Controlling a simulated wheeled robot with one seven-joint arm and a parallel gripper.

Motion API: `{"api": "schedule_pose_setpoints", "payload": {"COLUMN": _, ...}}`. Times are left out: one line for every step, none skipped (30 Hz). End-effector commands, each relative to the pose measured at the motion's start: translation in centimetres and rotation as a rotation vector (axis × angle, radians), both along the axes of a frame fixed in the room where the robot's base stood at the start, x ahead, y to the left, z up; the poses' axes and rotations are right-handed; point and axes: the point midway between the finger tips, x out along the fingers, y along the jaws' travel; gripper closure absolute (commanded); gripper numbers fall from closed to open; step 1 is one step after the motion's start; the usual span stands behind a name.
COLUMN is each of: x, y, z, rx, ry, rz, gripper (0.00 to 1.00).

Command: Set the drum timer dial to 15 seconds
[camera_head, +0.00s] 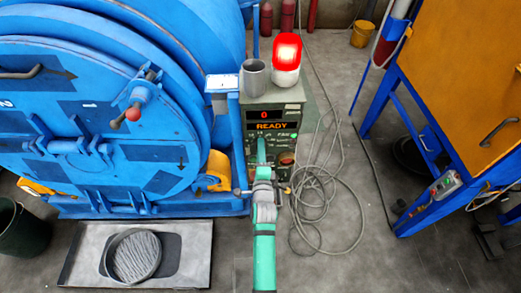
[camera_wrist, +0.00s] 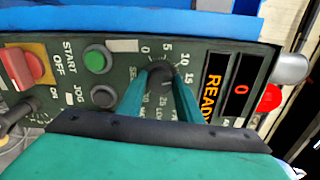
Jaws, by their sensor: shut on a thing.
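The control box (camera_head: 282,112) stands beside the blue drum, with a lit display (camera_head: 270,126) reading "0" and "READY". In the wrist view the timer dial (camera_wrist: 160,72) is a dark knob with a printed scale around it, marked 0, 5, 10 and 15. My gripper (camera_wrist: 162,85) has its two green fingers closed on the dial from either side. The fingers hide part of the knob and the lower scale, so I cannot tell its exact setting. In the head view my gripper (camera_head: 262,150) covers the dial on the panel front.
A green start button (camera_wrist: 97,60), a dark jog button (camera_wrist: 103,96) and a red switch (camera_wrist: 22,66) sit left of the dial in the wrist view. A red lamp (camera_head: 287,52) and grey cup (camera_head: 254,78) top the box. Cable (camera_head: 318,190) lies coiled to its right.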

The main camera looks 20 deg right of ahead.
Motion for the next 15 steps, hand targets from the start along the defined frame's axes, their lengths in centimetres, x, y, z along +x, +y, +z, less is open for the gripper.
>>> {"api": "schedule_pose_setpoints", "payload": {"x": -0.12, "y": -0.10, "z": -0.14, "rx": 0.031, "ry": -0.007, "rz": -0.002, "gripper": 0.90}}
{"api": "schedule_pose_setpoints", "payload": {"x": -0.13, "y": -0.10, "z": -0.15, "rx": 0.050, "ry": -0.012, "rz": -0.002, "gripper": 0.90}}
{"api": "schedule_pose_setpoints", "payload": {"x": -0.12, "y": -0.11, "z": -0.15, "rx": 0.074, "ry": -0.019, "rz": -0.003, "gripper": 0.90}}
{"api": "schedule_pose_setpoints", "payload": {"x": -0.12, "y": -0.11, "z": -0.14, "rx": 0.091, "ry": -0.024, "rz": -0.003, "gripper": 0.90}}
{"api": "schedule_pose_setpoints", "payload": {"x": -0.12, "y": -0.11, "z": -0.15, "rx": 0.106, "ry": -0.028, "rz": -0.003, "gripper": 0.90}}
{"api": "schedule_pose_setpoints", "payload": {"x": -0.11, "y": -0.11, "z": -0.15, "rx": 0.127, "ry": -0.034, "rz": -0.003, "gripper": 0.90}}
{"api": "schedule_pose_setpoints", "payload": {"x": -0.11, "y": -0.11, "z": -0.15, "rx": 0.138, "ry": -0.037, "rz": -0.003, "gripper": 0.90}}
{"api": "schedule_pose_setpoints", "payload": {"x": -0.10, "y": -0.11, "z": -0.15, "rx": 0.152, "ry": -0.041, "rz": -0.003, "gripper": 0.90}}
{"api": "schedule_pose_setpoints", "payload": {"x": -0.10, "y": -0.10, "z": -0.15, "rx": 0.165, "ry": -0.045, "rz": -0.002, "gripper": 0.90}}
{"api": "schedule_pose_setpoints", "payload": {"x": -0.09, "y": -0.10, "z": -0.15, "rx": 0.176, "ry": -0.048, "rz": -0.002, "gripper": 0.90}}
{"api": "schedule_pose_setpoints", "payload": {"x": -0.08, "y": -0.09, "z": -0.14, "rx": 0.184, "ry": -0.051, "rz": -0.002, "gripper": 0.90}}
{"api": "schedule_pose_setpoints", "payload": {"x": -0.08, "y": -0.09, "z": -0.14, "rx": 0.194, "ry": -0.053, "rz": -0.002, "gripper": 0.90}}
{"api": "schedule_pose_setpoints", "payload": {"x": -0.07, "y": -0.08, "z": -0.14, "rx": 0.201, "ry": -0.055, "rz": -0.002, "gripper": 0.90}}
{"api": "schedule_pose_setpoints", "payload": {"x": -0.07, "y": -0.08, "z": -0.14, "rx": 0.206, "ry": -0.057, "rz": -0.002, "gripper": 0.90}}
{"api": "schedule_pose_setpoints", "payload": {"x": -0.06, "y": -0.09, "z": -0.14, "rx": 0.213, "ry": -0.058, "rz": -0.002, "gripper": 0.90}}
